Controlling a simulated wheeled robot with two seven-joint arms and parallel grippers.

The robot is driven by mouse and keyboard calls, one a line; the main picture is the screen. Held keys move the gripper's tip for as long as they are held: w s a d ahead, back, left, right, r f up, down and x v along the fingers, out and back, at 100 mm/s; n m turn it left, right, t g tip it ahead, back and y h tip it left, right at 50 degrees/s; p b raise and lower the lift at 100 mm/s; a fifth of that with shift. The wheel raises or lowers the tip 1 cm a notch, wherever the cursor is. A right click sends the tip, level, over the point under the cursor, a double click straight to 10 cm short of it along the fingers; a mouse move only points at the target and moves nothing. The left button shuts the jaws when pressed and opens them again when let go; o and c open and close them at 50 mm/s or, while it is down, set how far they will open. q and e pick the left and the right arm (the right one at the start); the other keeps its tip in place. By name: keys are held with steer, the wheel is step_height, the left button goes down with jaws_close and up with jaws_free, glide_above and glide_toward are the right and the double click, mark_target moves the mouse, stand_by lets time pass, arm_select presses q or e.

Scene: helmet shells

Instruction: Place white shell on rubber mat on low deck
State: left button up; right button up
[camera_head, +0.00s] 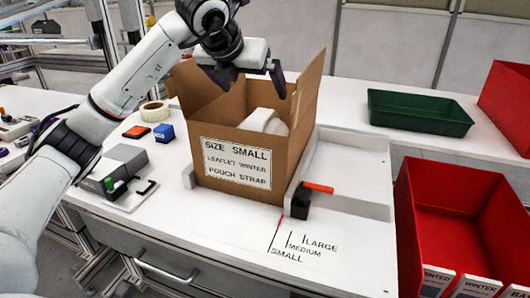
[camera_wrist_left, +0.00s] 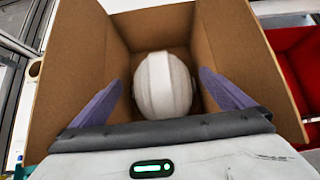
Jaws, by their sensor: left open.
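The white shell (camera_head: 265,122) sits inside an open cardboard box (camera_head: 236,166) labelled "SIZE SMALL". In the left wrist view the white shell (camera_wrist_left: 163,86) is a rounded dome at the middle of the box (camera_wrist_left: 75,70). My left gripper (camera_head: 246,84) is above the box opening in the head view. In the left wrist view my left gripper (camera_wrist_left: 165,98) is open, one finger on each side of the shell. I cannot tell whether the fingers touch it. My right gripper is not in view. I see no rubber mat or low deck that I can identify.
The box stands on a white bench (camera_head: 215,226) marked SMALL, MEDIUM, LARGE. A black clamp with an orange handle (camera_head: 318,187) is beside it. A green tray (camera_head: 417,112) and a red bin (camera_head: 459,205) are to the right. A grey device (camera_head: 118,175) stands left.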

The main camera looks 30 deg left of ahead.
mark_target(260, 115)
arm_select(q)
step_height(260, 115, down, 4)
steer(key=shift+w+r+b, duration=0.15)
steer(key=shift+r+b, duration=0.1)
steer(key=shift+b, duration=0.9)
steer(key=x, duration=0.4)
steer(key=shift+w+a+f, duration=0.1)
steer(key=shift+w+f, duration=0.15)
steer(key=shift+w, duration=0.05)
steer(key=x, duration=0.5)
steer(key=shift+a+f, duration=0.1)
steer(key=shift+a, duration=0.1)
